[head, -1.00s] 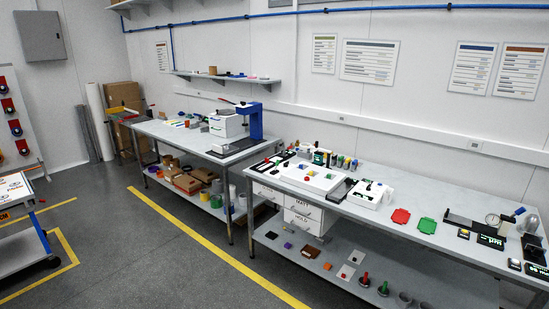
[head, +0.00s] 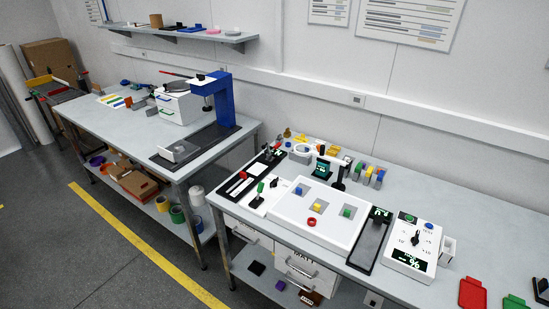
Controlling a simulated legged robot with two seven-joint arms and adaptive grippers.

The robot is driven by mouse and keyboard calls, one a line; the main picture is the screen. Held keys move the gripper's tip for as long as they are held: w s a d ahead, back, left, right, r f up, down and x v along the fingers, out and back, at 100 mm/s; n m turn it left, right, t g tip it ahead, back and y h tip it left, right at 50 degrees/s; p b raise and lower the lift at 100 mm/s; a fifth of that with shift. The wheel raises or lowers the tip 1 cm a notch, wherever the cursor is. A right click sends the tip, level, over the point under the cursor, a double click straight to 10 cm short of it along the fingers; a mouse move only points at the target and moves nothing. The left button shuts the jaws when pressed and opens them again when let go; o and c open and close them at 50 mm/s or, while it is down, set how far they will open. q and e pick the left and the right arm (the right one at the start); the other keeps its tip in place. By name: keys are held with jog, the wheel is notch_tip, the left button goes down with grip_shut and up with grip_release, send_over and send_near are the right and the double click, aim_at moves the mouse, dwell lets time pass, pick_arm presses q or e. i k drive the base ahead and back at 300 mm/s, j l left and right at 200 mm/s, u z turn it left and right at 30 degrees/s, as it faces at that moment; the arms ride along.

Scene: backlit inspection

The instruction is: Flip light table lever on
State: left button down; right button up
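A white light table (head: 283,222) lies on the right-hand bench, with small coloured blocks in recesses on its top. A red ring (head: 312,222) sits near its front. At its left end, a small lever with a green tip (head: 260,188) stands on a white plate (head: 271,182). It looks roughly upright, but it is too small to tell its exact position. The light table's recesses look grey, and I cannot tell whether it is lit. Neither of my grippers is in view.
A black tray with a red piece (head: 243,175) lies left of the lever. A black gauge (head: 371,240) and a white control box with a dark knob (head: 412,247) stand to the right. A blue-framed press (head: 219,103) is on the left bench. Floor is clear in front.

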aim_at(260, 189)
jog(key=i+z, duration=0.15)
jog(key=i, duration=0.25)
jog(key=i+j+z, duration=0.2)
jog(key=i, duration=0.15)
jog(key=i+j+z, duration=0.15)
jog(key=i, duration=0.25)
